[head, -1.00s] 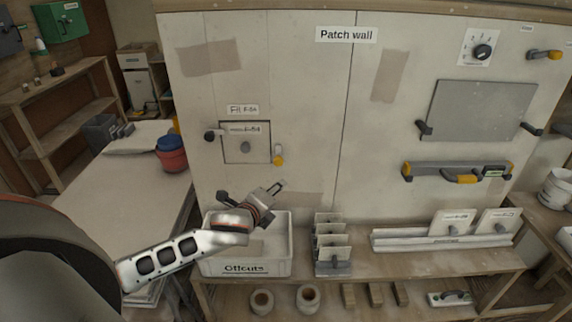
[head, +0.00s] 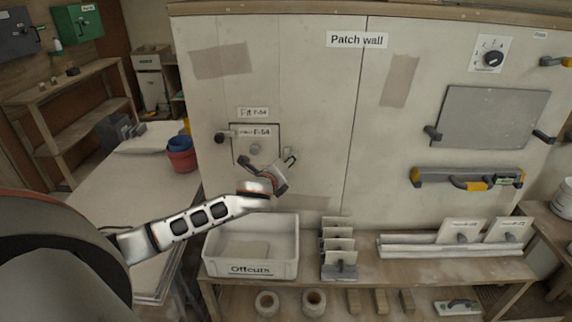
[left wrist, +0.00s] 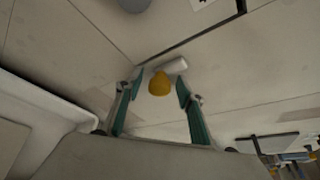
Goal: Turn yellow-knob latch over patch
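The patch (head: 268,134) is a pale square panel with a grey knob, set in an opening in the wall under a paper label. The yellow-knob latch is at the patch's right side; in the head view my gripper largely covers it. In the left wrist view its yellow knob (left wrist: 159,85) and pale latch bar (left wrist: 174,67) show beside the dark gap of the opening. My left gripper (head: 267,160) is open in front of the patch's lower right, with its fingers (left wrist: 160,92) on either side of the knob. Contact cannot be told. My right gripper is not in view.
A dark-knob latch (head: 221,137) sits at the patch's left side. Below are the Offcuts bin (head: 264,269), a rack of small panels (head: 339,262) and the bench (head: 400,268). A grey board (head: 496,117) and yellow-handled tool (head: 467,178) hang at right. The wall between is clear.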

